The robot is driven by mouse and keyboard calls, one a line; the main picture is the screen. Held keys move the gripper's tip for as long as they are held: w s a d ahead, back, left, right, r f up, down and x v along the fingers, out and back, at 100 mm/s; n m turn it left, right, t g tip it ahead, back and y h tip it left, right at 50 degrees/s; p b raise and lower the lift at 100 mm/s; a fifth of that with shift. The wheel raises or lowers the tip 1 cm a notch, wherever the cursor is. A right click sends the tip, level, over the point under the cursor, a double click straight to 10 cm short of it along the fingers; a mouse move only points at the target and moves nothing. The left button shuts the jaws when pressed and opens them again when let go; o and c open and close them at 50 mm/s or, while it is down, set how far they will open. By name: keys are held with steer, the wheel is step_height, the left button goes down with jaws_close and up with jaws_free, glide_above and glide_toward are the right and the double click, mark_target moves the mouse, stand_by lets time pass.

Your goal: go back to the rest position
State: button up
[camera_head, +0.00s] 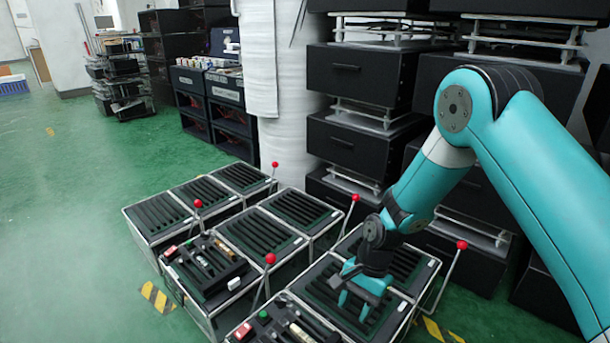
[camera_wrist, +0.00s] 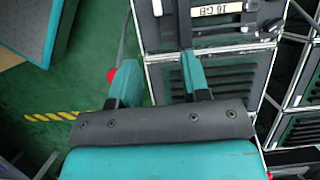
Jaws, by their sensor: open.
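My gripper (camera_head: 356,303) hangs from the teal arm, pointing down over a slotted black panel (camera_head: 322,290) at the front of the fixture group. In the wrist view its two teal fingers (camera_wrist: 161,80) are spread apart with nothing held between them. A lever with a red knob (camera_head: 461,245) stands to the right of the gripper. Another red-knobbed lever (camera_head: 270,259) stands to its left. I cannot tell whether any finger touches the panel.
More red-knobbed levers (camera_head: 355,198) rise from the fixture boxes behind. Black drawer cabinets (camera_head: 350,75) stand close behind the arm. A white wrapped column (camera_head: 297,120) is at the back middle. Green floor (camera_head: 75,190) is clear at the left, with striped tape (camera_head: 157,297) near the boxes.

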steer(key=s+a+r+n+t, duration=0.1)
steer(key=s+r+n, duration=0.25)
steer(key=r, duration=0.65)
steer(key=s+r+n+t, duration=0.15)
steer(key=r+n, duration=0.25)
steer(key=r, duration=0.6)
steer(key=s+d+r+n+y+p, duration=0.1)
steer(key=s+r+n, duration=0.9)
steer(key=s, duration=0.6)
step_height(320, 180, up, 39)
steer(key=m+p, duration=0.1)
steer(key=p, duration=3.7)
steer(key=shift+w+d, duration=0.15)
steer(key=shift+w, duration=0.05)
steer(key=shift+t, duration=0.25)
